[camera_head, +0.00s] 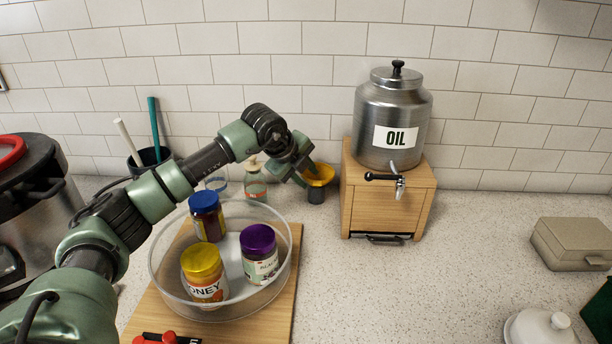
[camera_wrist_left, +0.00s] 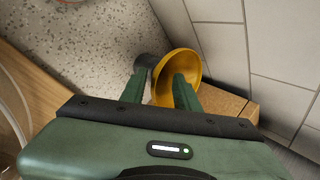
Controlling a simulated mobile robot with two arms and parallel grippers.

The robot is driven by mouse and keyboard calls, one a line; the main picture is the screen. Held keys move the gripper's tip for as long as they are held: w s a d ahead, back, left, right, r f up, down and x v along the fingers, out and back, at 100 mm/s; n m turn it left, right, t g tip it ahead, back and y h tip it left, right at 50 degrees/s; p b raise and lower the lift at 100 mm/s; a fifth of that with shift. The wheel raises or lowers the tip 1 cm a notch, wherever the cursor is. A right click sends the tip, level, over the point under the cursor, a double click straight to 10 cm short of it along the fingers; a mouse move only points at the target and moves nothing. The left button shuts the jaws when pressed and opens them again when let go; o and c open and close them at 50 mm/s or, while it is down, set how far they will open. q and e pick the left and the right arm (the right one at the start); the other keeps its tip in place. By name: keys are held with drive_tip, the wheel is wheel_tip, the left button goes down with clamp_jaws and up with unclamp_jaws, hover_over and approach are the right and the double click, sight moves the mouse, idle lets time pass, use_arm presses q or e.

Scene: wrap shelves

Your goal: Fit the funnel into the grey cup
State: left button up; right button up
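The yellow funnel (camera_head: 321,174) is at the back of the counter, left of the wooden oil stand. It is directly above the small grey cup (camera_head: 316,195), and its wide mouth shows in the left wrist view (camera_wrist_left: 188,62). The cup is partly hidden behind it there (camera_wrist_left: 148,62). I cannot tell how far the spout is in the cup. My left gripper (camera_head: 308,172) is at the funnel, with one finger in the mouth and one outside the wall. A gap shows between the fingers (camera_wrist_left: 160,85); whether they grip the wall is unclear. My right gripper is not in view.
Left of the funnel stand a small bottle (camera_head: 255,184) and a clear bowl (camera_head: 160,279) of jars on a wooden board (camera_head: 285,290). The wooden stand (camera_head: 372,205) with the oil tank (camera_head: 391,110) is close on the right. The front middle counter is clear.

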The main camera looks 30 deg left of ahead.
use_arm(q)
drive_tip(key=b+v, duration=0.1)
drive_tip(key=v, duration=0.6)
drive_tip(key=shift+s+r, duration=0.2)
drive_tip(key=shift+r, duration=0.05)
